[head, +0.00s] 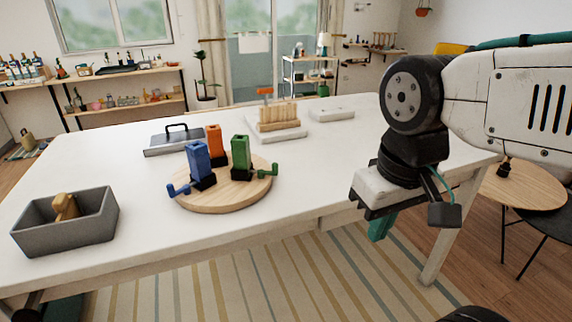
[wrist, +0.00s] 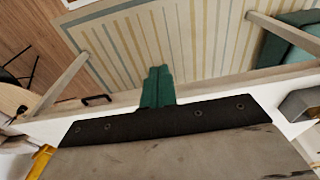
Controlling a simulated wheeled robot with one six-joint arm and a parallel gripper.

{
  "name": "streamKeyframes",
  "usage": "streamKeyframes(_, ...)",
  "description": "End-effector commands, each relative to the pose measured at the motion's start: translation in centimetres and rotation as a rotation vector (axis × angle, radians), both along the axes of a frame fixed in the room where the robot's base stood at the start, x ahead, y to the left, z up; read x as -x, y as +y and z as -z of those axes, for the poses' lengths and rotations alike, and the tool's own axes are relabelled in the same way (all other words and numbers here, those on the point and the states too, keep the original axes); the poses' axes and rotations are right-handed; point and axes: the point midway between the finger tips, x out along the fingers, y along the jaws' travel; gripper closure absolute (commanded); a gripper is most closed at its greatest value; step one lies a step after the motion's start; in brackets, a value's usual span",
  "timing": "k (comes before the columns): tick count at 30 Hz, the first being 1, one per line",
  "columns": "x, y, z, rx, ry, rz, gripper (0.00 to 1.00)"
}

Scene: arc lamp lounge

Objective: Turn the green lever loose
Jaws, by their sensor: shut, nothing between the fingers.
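The green lever (head: 266,169) sticks out to the right from the foot of the green block (head: 240,154), on a round wooden board (head: 222,195). A blue block (head: 198,160) with a blue lever (head: 178,190) and an orange block (head: 214,140) stand upright on the same board. My gripper (head: 380,228), with teal fingers, is over the table's front edge, well to the right of the board and apart from it. In the wrist view its fingers (wrist: 158,86) are together and empty, above the striped rug. No lever shows clearly in the wrist view.
A grey bin (head: 68,228) holding a tan object stands at the table's left. A grey lidded box (head: 172,142) with a handle and a wooden rack (head: 278,120) stand behind the board. The white tabletop (head: 318,170) is clear between board and gripper.

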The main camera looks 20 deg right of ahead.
Motion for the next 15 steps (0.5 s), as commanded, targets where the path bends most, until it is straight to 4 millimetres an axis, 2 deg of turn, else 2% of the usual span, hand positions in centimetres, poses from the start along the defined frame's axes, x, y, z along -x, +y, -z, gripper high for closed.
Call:
streamKeyframes(2,-1.3,0.1,-0.3,-0.006,-0.006,-0.012,1.0)
streamKeyframes(5,-4.4,0.3,-0.9,-0.018,-0.029,-0.046,1.0)
streamKeyframes(11,-14.8,0.4,-1.5,-0.043,-0.113,-0.14,1.0)
streamKeyframes(15,-21.8,0.1,-0.8,-0.047,-0.176,-0.196,1.0)
